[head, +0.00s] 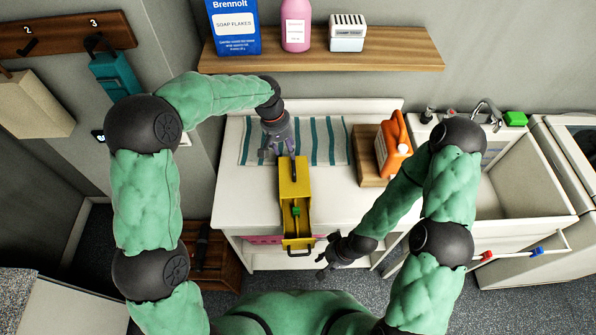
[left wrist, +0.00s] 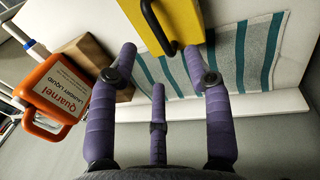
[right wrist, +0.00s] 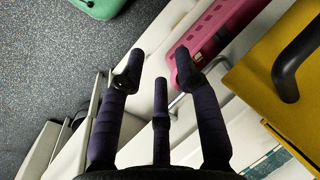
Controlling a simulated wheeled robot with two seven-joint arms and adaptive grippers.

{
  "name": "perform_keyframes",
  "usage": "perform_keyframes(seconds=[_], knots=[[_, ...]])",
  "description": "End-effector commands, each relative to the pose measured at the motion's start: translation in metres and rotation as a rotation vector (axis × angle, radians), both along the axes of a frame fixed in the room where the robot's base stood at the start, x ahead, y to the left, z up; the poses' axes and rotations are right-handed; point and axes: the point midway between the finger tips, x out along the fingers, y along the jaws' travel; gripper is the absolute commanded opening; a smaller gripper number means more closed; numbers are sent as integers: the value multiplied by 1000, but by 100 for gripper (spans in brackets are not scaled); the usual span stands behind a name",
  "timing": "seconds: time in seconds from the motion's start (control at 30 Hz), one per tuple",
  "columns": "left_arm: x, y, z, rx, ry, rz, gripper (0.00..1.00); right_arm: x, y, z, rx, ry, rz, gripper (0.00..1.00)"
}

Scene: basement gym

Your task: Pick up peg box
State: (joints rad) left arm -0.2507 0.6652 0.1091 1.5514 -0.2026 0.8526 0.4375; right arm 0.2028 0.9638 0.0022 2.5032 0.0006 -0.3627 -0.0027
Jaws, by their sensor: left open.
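The peg box is a long yellow open box (head: 286,218) with dark handles at its far and near ends and a small green item (head: 296,212) inside. It sits on the white worktop, its near end at the front edge. My left gripper (head: 280,152) is open and empty at the box's far end. In the left wrist view the yellow box (left wrist: 184,20) and its black handle (left wrist: 157,28) lie just ahead of the parted fingers. My right gripper (head: 328,264) is open and empty, right of the near end; the box (right wrist: 285,95) shows at right in the right wrist view.
A striped towel (head: 250,140) lies on the worktop (head: 335,200) under the box's far end. An orange detergent jug (head: 394,145) stands right on a wooden block (head: 368,160). A wooden shelf (head: 320,55) overhangs behind. A pink case (right wrist: 215,35) is below the worktop.

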Motion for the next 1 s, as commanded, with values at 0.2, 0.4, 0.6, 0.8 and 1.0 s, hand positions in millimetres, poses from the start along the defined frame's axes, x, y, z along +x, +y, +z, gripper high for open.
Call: perform_keyframes(seconds=[0.2,0.4,0.6,0.8,1.0], knots=[[-1,-6,-34,2,5,-1,50,-1,0,0,0,2,1,33],[0,-10,-50,1,3,-1,50,0,0,0,0,1,0,33],[1,-18,-66,1,6,-2,50,0,0,2,0,1,0,33],[3,-26,-91,1,4,-1,50,0,0,4,0,0,0,33],[3,-28,-100,0,1,0,50,0,0,5,0,0,0,33]])
